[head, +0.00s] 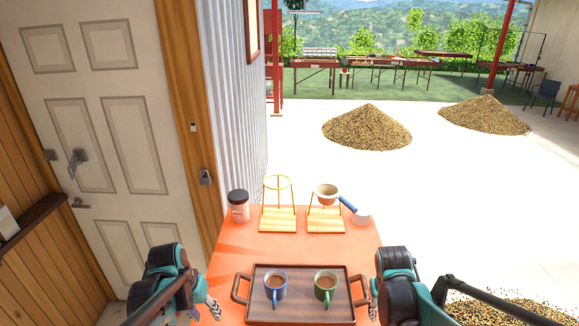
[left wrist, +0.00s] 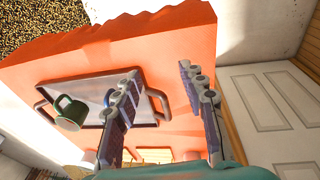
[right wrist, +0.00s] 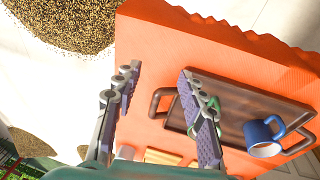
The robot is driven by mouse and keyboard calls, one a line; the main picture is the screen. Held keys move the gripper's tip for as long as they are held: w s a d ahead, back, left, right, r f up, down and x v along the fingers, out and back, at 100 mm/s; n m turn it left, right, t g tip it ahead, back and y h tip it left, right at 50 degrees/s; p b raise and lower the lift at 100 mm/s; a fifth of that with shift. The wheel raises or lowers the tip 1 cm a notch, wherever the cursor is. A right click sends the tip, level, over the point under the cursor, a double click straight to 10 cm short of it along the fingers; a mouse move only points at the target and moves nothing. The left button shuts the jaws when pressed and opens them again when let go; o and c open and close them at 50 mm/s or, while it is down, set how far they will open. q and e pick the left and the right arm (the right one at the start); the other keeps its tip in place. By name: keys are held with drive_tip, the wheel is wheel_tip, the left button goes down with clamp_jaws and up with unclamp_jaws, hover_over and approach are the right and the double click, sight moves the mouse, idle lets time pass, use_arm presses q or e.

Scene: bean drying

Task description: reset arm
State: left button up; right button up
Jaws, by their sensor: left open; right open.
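My left gripper (head: 211,304) is at the left of the orange table in the head view, its fingers partly seen beside the tray's left handle. In the left wrist view its fingers (left wrist: 165,112) are spread and empty.
A door (head: 95,110) and wall are at left. Bean piles (head: 367,128) lie on the floor beyond.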

use_arm(q)
drive_tip(key=s+d+f+t+b, duration=0.2)
drive_tip(key=s+f+b, duration=0.4)
drive_tip(key=f+b, duration=0.3)
drive_tip(key=s+d+f+t+y+b, duration=0.1)
drive_tip(key=s+f+b, duration=0.5)
drive_tip(key=b, duration=1)
wheel_tip(320, 180, down, 4)
drive_tip(key=shift+s+d+r+t, duration=0.1)
drive_tip(key=shift+s+d+t, duration=0.05)
drive_tip(key=shift+d+t, duration=0.9)
use_arm(e)
drive_tip(key=s+a+f+t, duration=0.1)
drive_tip(key=s+a+f, duration=0.1)
drive_tip(key=s+f, duration=0.2)
drive_tip(key=s+a+f+t+y, duration=0.1)
drive_tip(key=s+a+f+t, duration=0.1)
drive_tip(key=f, duration=0.6)
drive_tip(key=s+a+f+t+y, duration=0.1)
drive_tip(key=s+a+f+t, duration=0.1)
drive_tip(key=s+f, duration=0.4)
drive_tip(key=shift+s+a+f, duration=0.15)
drive_tip(key=shift+a+f, duration=0.35)
drive_tip(key=shift+a, duration=0.3)
use_arm(q)
drive_tip(key=shift+a, duration=0.2)
